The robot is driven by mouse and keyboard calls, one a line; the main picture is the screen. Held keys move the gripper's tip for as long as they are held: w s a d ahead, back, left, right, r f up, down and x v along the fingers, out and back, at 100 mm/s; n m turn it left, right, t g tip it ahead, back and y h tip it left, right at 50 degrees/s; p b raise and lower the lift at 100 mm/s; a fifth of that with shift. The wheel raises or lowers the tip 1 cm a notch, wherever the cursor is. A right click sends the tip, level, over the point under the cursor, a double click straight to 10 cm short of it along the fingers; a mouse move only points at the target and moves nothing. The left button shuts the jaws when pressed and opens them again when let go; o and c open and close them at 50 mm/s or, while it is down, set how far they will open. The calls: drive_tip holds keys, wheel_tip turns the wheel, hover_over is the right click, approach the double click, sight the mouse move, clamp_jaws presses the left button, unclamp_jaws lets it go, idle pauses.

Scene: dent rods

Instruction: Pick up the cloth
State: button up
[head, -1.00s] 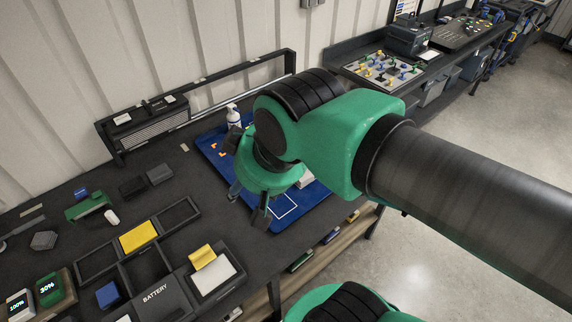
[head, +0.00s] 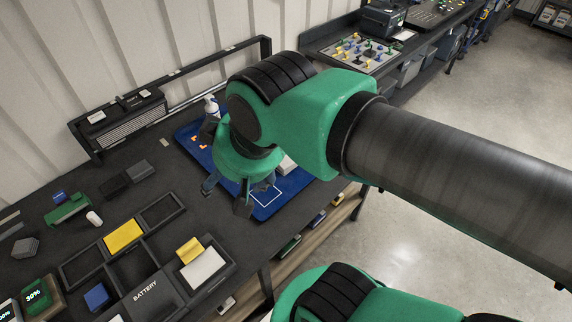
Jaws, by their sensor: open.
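My gripper (head: 227,196) is open, pointing down over the near-left part of the blue mat (head: 270,208). Its two dark fingers are apart, and I see nothing held between them. No piece is clearly a cloth. A flat yellow piece (head: 123,236) lies in a compartment of the black tray, left of my gripper. A smaller yellow piece (head: 189,250) lies by a white block (head: 203,267) nearer the front. A white item (head: 287,165) on the mat is partly hidden behind my wrist. My arm and wrist hide much of the mat.
A spray bottle (head: 211,106) stands at the mat's back edge. The black tray (head: 75,270) and a box marked BATTERY (head: 148,294) are at front left. A black rack (head: 120,125) stands by the wall.

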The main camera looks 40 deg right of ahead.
drive_tip(key=shift+w+d, duration=0.1)
drive_tip(key=m+g, duration=0.1)
drive_tip(key=g, duration=0.5)
hover_over(286, 161)
wheel_tip(286, 161, down, 26)
drive_tip(key=shift+f+b, duration=1)
drive_tip(key=shift+f, duration=3.2)
drive_tip(key=shift+f, duration=0.1)
